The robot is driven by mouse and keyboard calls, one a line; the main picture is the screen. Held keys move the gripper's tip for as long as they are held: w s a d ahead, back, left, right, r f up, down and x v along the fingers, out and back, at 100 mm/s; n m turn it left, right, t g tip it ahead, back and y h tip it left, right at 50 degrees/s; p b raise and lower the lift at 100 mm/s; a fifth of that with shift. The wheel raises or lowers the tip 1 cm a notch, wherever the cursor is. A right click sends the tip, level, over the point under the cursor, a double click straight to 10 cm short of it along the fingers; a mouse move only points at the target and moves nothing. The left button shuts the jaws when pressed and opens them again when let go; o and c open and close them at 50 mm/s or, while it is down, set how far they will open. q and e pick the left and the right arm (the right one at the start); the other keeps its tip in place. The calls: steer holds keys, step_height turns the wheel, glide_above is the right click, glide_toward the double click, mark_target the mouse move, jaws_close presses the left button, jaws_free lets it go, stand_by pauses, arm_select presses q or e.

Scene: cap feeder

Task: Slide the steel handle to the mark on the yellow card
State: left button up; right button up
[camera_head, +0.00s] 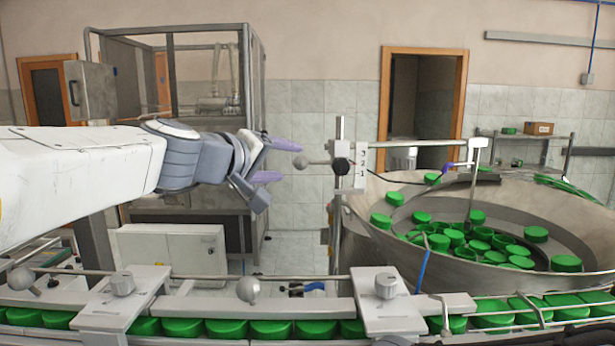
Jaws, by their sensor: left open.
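A steel ball-ended handle (312,162) sticks out to the left from a dark clamp on an upright post, left of the big bowl. Two similar ball knobs show on the front rail, one in the middle (248,290) and one at the far left (20,279). My left gripper (290,162) comes in from the left, open and empty. Its two purple fingertips point right, one above and one below the level of the post handle's ball, just left of it. Contact cannot be told. I cannot make out a yellow card; a pale marked plate (361,166) stands beside the clamp. My right gripper is not in view.
A large steel bowl (385,243) with many green caps fills the right. A front track (215,308) holds a row of green caps under clamp blocks (385,303). A framed cabinet (248,70) stands behind my left arm. Open space lies below the gripper.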

mark_target(308, 162)
arm_select(q)
steer(key=p+x, duration=0.2)
steer(key=x, duration=0.8)
steer(key=shift+r, duration=0.1)
steer(key=shift+c, duration=0.3)
jaws_close()
stand_by(0.9)
